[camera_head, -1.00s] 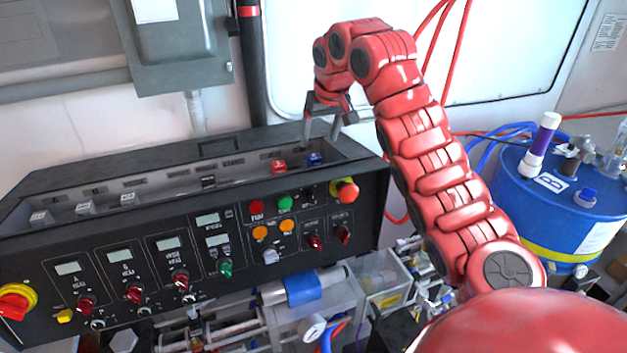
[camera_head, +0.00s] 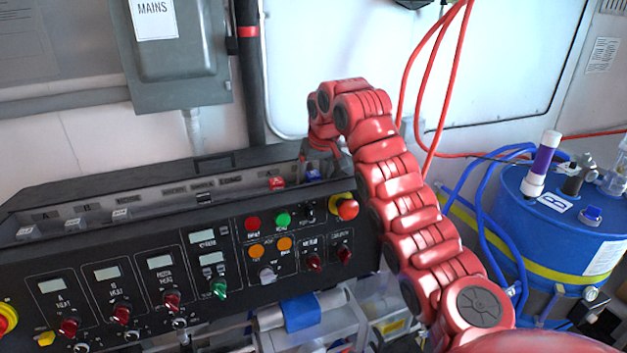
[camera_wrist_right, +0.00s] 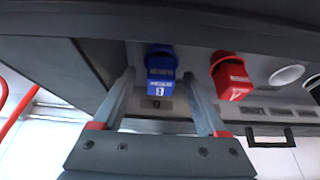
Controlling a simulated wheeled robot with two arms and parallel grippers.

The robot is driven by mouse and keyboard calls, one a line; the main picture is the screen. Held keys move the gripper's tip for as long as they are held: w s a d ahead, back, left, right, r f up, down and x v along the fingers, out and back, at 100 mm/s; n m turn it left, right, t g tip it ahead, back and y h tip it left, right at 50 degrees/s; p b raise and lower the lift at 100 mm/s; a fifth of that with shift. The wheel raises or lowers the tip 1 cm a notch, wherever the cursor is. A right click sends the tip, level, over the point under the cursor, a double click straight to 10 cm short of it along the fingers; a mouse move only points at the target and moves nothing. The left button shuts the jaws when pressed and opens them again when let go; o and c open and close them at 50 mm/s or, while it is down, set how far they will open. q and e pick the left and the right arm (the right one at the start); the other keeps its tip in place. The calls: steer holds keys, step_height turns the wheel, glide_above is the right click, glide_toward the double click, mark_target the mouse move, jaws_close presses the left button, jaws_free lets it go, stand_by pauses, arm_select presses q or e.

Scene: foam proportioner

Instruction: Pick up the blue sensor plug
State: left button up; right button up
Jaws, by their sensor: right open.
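The blue sensor plug (camera_head: 312,175) sits in the recessed top shelf of the black control panel, at its right end. It also shows in the right wrist view (camera_wrist_right: 161,72), with a pale label on it. My right gripper (camera_head: 322,166) is at the plug in the head view, pointing down. In the wrist view the right gripper (camera_wrist_right: 159,77) is open, with one finger on each side of the blue plug. A gap shows on both sides, so the jaws are not closed on it. My left gripper is not in view.
A red plug (camera_head: 277,183) sits just left of the blue one and also shows in the wrist view (camera_wrist_right: 231,77). Several white plugs stand farther left. The black panel (camera_head: 130,245) has raised edges around the shelf. A blue drum (camera_head: 560,225) stands at right.

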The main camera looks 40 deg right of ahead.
steer(key=shift+c, duration=0.2)
jaws_close()
steer(key=shift+r, duration=0.15)
steer(key=shift+r, duration=0.25)
step_height(320, 180, up, 5)
steer(key=shift+w+a+f+b, duration=0.1)
steer(key=shift+a+b, duration=0.05)
steer(key=shift+b, duration=0.2)
step_height(320, 180, up, 4)
steer(key=p, duration=0.3)
steer(key=shift+f+p, duration=0.25)
steer(key=shift+p, duration=0.15)
step_height(320, 180, up, 6)
steer(key=p, duration=0.6)
glide_above(313, 175)
steer(key=shift+d, duration=0.2)
steer(key=shift+w, duration=0.1)
